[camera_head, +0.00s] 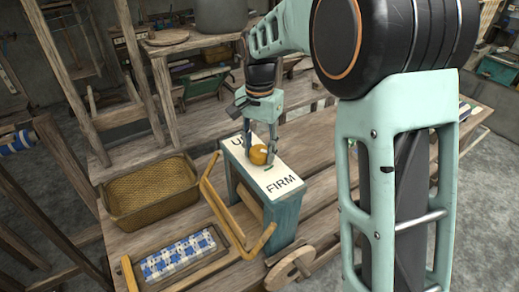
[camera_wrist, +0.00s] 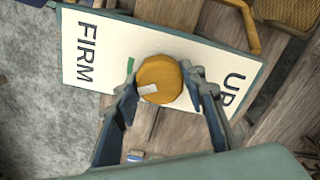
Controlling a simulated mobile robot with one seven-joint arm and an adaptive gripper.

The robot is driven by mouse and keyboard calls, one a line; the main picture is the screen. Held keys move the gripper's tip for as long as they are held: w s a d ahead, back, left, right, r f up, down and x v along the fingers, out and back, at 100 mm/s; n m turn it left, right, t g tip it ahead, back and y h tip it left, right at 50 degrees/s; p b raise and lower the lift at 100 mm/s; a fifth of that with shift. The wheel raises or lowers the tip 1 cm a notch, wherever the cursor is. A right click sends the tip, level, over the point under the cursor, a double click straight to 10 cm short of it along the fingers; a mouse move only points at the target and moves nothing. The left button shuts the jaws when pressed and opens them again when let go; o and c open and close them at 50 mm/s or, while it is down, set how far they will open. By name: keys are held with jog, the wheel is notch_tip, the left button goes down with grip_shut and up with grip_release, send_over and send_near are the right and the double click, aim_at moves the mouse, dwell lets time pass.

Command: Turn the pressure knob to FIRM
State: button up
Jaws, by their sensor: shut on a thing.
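The round yellow-orange pressure knob (camera_head: 259,156) sits on the white top panel of a teal box (camera_head: 285,214). In the wrist view the knob (camera_wrist: 162,72) has a pale pointer mark on its lower-left side, toward the FIRM half. A small green mark (camera_wrist: 130,65) is on the panel left of the knob. The word FIRM (camera_wrist: 87,52) is at the left end and UP (camera_wrist: 233,88) at the right end. My gripper (camera_head: 261,147) is lowered over the knob, and in the wrist view its fingers (camera_wrist: 160,77) are shut on opposite sides of it.
A yellow bent handle (camera_head: 222,207) stands beside the box. A woven basket (camera_head: 150,190) and a frame with blue-white checked cloth (camera_head: 180,256) lie left on the wooden bench. A wooden wheel (camera_head: 290,268) is in front. Bare planks (camera_head: 325,185) show right of the box.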

aim_at(259, 150)
jog(key=shift+m, duration=2.1)
jog(key=o, duration=1.2)
jog(key=shift+c, duration=0.2)
jog(key=shift+r, duration=0.15)
notch_tip(259, 150, up, 12)
